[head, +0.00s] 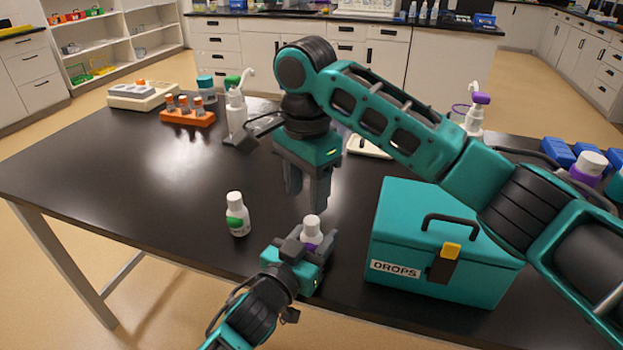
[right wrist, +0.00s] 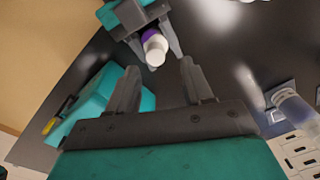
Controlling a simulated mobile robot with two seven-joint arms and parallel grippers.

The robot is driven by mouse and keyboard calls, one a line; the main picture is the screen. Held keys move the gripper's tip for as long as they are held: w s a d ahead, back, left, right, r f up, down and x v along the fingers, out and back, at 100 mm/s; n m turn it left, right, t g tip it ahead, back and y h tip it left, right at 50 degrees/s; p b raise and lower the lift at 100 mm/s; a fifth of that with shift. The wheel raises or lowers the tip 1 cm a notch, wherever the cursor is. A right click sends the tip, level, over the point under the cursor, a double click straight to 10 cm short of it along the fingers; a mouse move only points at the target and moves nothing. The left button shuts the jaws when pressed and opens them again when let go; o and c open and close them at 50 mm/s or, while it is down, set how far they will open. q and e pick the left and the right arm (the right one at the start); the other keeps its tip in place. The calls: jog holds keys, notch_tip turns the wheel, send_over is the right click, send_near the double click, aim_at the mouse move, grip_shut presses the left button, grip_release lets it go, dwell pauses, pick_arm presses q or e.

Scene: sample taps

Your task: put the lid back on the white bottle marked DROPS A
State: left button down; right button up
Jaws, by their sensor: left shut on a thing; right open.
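My left gripper (head: 298,258) is shut on a white bottle with a purple band (head: 312,226), held upright near the table's front edge. The bottle also shows in the right wrist view (right wrist: 155,47), with a white top. My right gripper (head: 307,196) is open and empty, pointing down above and behind that bottle; its two fingers show apart in the right wrist view (right wrist: 160,78). A second white bottle with a green band (head: 237,215) stands upright to the left, with a white top. I cannot read the marking on either bottle, and no loose lid is in sight.
A closed teal box marked DROPS (head: 440,245) stands right of my left gripper. The dark table's (head: 100,170) left half is clear.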

jog(key=n, duration=0.4)
jog(key=shift+r, duration=0.15)
jog(key=n, duration=0.3)
jog(key=shift+r+n, duration=0.15)
jog(key=shift+n, duration=0.25)
jog(key=n, duration=0.3)
jog(key=shift+r+n, duration=0.1)
jog(key=shift+n, duration=0.3)
jog(key=n, duration=0.3)
jog(key=shift+d+r+n, duration=0.1)
jog(key=shift+n, duration=0.2)
jog(key=n, duration=0.3)
jog(key=shift+r+n, duration=0.1)
jog(key=shift+n, duration=0.2)
jog(key=n, duration=0.3)
jog(key=shift+d+n, duration=0.15)
jog(key=shift+n, duration=0.25)
jog(key=n, duration=0.5)
jog(key=shift+s+d+r+n, duration=0.1)
jog(key=shift+d+r+n, duration=0.05)
jog(key=shift+n, duration=0.25)
